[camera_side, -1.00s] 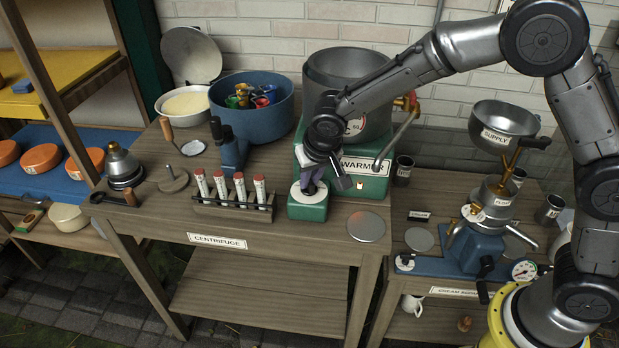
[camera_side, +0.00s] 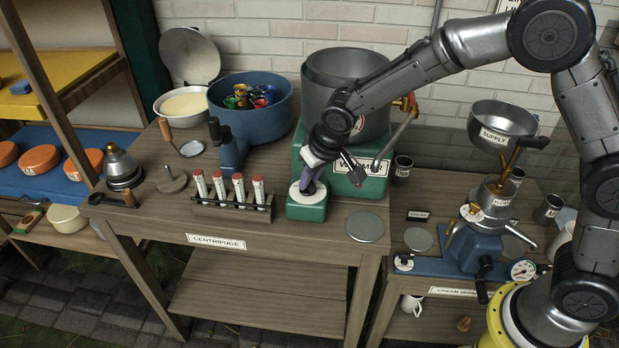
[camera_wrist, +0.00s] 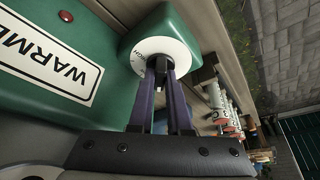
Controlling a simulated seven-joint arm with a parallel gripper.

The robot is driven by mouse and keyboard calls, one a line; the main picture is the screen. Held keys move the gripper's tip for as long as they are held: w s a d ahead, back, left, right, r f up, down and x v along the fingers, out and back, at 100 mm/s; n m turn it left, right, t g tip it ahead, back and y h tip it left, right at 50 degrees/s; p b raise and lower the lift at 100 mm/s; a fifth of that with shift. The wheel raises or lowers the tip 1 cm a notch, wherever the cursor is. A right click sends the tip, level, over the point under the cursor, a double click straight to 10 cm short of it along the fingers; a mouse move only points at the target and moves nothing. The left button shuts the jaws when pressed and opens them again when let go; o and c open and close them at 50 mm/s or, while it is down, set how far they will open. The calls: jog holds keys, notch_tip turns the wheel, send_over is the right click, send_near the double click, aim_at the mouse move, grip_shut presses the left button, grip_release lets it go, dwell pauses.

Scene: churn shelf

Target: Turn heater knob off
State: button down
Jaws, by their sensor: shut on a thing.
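The heater knob sits on a round white dial plate (camera_side: 307,193) on the sloped top of a small green box (camera_side: 306,211) at the front of the green warmer. In the wrist view the white dial (camera_wrist: 147,54) has lettering near its edge, too partial to read. My gripper (camera_side: 306,184) is above the dial, fingers pointing down. In the wrist view its two dark fingers (camera_wrist: 161,66) are closed around the small knob at the dial's middle. The fingers mostly hide the knob, so I cannot tell where it points.
The warmer (camera_side: 373,186) carries a grey pot (camera_side: 343,69) with a tap at its right. A red lamp (camera_wrist: 66,16) shows on its front. A tube rack (camera_side: 232,207) stands close left of the box. A flat grey disc (camera_side: 365,227) lies to the right.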

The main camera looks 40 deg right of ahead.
jog(key=c, duration=0.9)
grip_release()
jog(key=shift+o, duration=0.2)
jog(key=shift+r, duration=0.1)
jog(key=v, duration=1.3)
jog(key=shift+s+r, duration=0.2)
jog(key=shift+r, duration=0.1)
jog(key=s+d+r+m+t, duration=0.2)
jog(key=s+d+r, duration=0.7)
jog(key=s+d, duration=0.15)
jog(key=s+d+f+n, duration=0.1)
jog(key=s+f, duration=0.2)
jog(key=s, duration=0.5)
jog(key=s+d+f, duration=0.2)
jog(key=s+f, duration=0.2)
jog(key=s, duration=0.4)
jog(key=shift+f+n+g, duration=0.2)
jog(key=shift+n+g, duration=0.2)
